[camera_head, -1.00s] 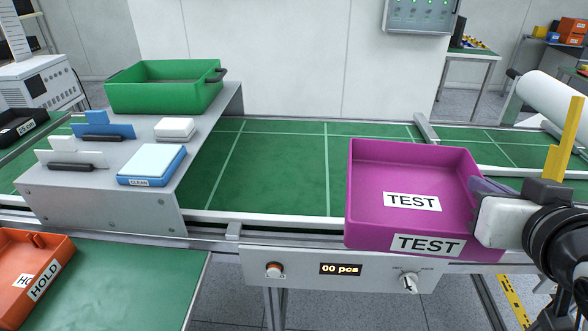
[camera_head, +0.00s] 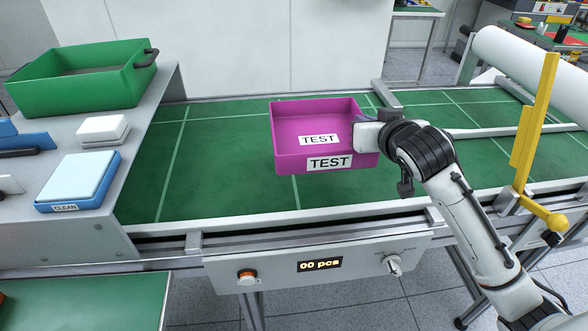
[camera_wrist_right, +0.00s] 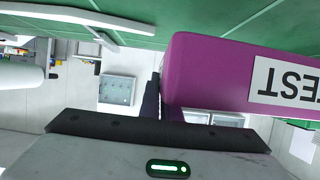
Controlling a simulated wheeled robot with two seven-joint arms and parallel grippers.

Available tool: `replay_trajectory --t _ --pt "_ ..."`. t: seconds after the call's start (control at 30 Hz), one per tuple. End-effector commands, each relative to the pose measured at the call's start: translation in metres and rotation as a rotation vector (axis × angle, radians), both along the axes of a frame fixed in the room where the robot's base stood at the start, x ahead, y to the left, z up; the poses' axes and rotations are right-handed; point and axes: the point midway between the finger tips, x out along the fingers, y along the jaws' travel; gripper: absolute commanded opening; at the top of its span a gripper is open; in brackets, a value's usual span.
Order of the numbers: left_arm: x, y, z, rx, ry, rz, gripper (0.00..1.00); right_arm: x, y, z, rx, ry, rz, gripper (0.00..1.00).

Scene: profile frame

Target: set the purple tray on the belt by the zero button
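The purple tray (camera_head: 290,150), with two TEST labels, is over the green belt (camera_head: 235,180) in the head view, behind the control panel. My right gripper (camera_head: 362,132) is at the tray's right wall, with the fingers closed on that wall. In the right wrist view the tray (camera_wrist_right: 215,80) is close beside the fingers (camera_wrist_right: 162,100). I cannot tell whether the tray's base touches the belt. The orange zero button (camera_head: 246,277) is on the front panel, left of the display reading 00 pcs (camera_head: 320,265). My left gripper is not in view.
A green bin (camera_head: 80,90), a blue CLEAN block (camera_head: 78,182) and a white block (camera_head: 104,131) stand on the grey shelf at left. A yellow post (camera_head: 535,120) rises at right. The belt left of the tray is clear.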

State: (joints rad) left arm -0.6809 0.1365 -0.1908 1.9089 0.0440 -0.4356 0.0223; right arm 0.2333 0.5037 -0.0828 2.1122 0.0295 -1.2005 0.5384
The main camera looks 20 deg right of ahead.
Motion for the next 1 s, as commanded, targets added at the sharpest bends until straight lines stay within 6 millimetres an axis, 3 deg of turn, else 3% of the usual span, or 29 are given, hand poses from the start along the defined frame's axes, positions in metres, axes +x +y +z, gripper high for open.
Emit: replay_trajectory --t 0.1,0.33,0.57,0.77,1.0 --pt "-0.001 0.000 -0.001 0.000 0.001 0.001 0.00 0.001 -0.001 -0.008 0.002 -0.004 -0.001 0.00" --pt "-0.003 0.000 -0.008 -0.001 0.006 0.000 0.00 0.000 -0.001 -0.050 0.001 0.000 0.000 0.00" --pt "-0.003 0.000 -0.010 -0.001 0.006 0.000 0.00 0.000 0.000 -0.068 0.001 -0.003 0.001 0.00" --pt "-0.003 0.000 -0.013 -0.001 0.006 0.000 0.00 0.000 0.000 -0.096 0.002 -0.001 0.000 0.00" --pt "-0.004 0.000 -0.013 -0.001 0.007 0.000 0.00 0.000 0.000 -0.098 0.001 -0.005 0.001 0.00"
